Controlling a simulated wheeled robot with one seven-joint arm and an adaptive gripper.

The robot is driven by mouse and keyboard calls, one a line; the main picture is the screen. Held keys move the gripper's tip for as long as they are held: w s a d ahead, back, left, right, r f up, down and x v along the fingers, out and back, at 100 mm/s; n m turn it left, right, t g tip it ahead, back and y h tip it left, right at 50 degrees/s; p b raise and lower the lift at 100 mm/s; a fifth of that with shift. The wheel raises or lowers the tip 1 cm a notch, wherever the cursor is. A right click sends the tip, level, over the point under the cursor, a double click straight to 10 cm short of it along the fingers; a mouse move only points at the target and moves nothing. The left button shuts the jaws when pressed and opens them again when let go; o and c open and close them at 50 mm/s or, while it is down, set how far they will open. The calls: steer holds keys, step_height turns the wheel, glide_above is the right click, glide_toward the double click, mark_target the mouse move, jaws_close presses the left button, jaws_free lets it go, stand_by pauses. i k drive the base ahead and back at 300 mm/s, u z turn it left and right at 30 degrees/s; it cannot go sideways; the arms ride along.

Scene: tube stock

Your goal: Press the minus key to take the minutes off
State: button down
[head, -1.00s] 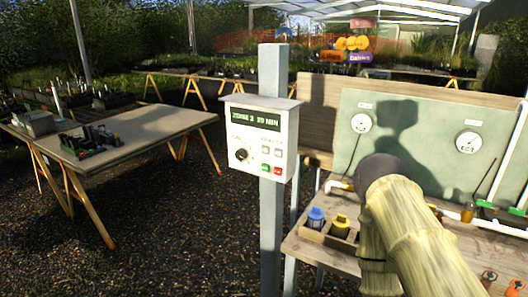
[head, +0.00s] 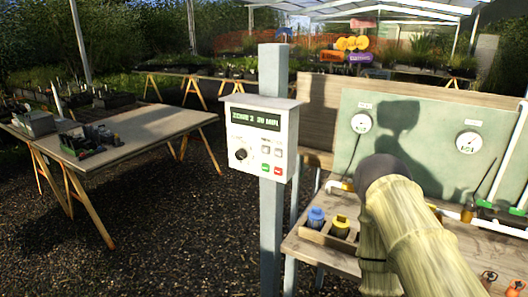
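A white controller box (head: 259,137) is fixed to a grey post (head: 271,225). Its dark display (head: 255,119) shows a zone and a minutes reading, with digits too blurred to read surely. Below are a black knob (head: 241,155), two small grey keys (head: 272,151), a green key (head: 265,167) and a red key (head: 277,170). The key markings are too small to read, so I cannot tell which is minus. My arm, in a tan sleeve with a dark end, is at the lower right, apart from the box in the picture. My gripper is not visible.
A bench (head: 310,250) right of the post holds a wooden caddy with a blue-capped (head: 316,217) and a yellow-capped item (head: 340,226). Behind it is a green panel (head: 415,125) with two gauges. A trestle table (head: 150,132) stands left. Gravel between is clear.

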mark_target(265, 150)
steer(key=u, duration=2.3)
steer(key=i, duration=1.6)
steer(key=z, duration=3.3)
